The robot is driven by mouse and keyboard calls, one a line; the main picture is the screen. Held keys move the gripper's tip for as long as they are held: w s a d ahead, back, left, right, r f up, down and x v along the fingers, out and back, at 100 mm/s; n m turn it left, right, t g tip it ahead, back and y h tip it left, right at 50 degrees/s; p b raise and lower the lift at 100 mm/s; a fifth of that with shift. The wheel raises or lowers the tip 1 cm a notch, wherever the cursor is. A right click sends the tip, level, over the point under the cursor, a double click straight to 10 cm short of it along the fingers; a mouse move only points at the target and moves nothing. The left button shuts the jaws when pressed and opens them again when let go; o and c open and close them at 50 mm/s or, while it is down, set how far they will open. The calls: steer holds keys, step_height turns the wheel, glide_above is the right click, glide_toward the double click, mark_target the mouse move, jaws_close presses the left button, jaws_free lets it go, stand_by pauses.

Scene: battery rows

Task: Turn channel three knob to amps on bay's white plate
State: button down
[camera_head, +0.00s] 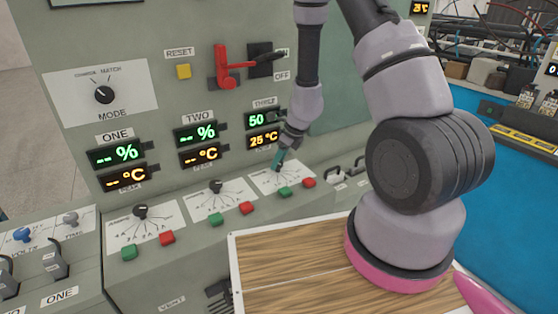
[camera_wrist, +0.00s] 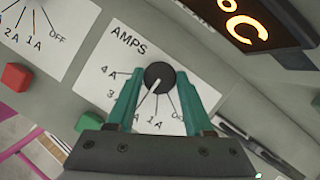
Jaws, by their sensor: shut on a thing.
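The channel three knob (camera_wrist: 159,76) is a round black knob with a white pointer mark that points down and left in the wrist view. It sits on a white plate (camera_wrist: 128,53) marked AMPS, with 4 A, 3, 1 A and OFF readable. The label between 3 and 1 A is hidden by a finger. My gripper (camera_wrist: 160,84) has its teal fingers on both sides of the knob, shut on it. In the head view my gripper (camera_head: 278,158) reaches down to the channel three plate (camera_head: 266,180) and mostly hides the knob. The THREE display (camera_head: 263,128) reads 50 and 25 °C.
Channel two's knob (camera_head: 215,186) and channel one's knob (camera_head: 141,211) stand on similar plates to the left. A green button (camera_head: 285,192) and a red button (camera_head: 309,182) sit just below the channel three plate. A red lever (camera_head: 225,70) projects above.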

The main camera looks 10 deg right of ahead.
steer(key=shift+c, duration=1.4)
jaws_free()
steer(key=shift+r, duration=0.1)
steer(key=v, duration=1)
steer(key=shift+d+r, duration=0.2)
steer(key=shift+r, duration=0.05)
steer(key=shift+s, duration=0.1)
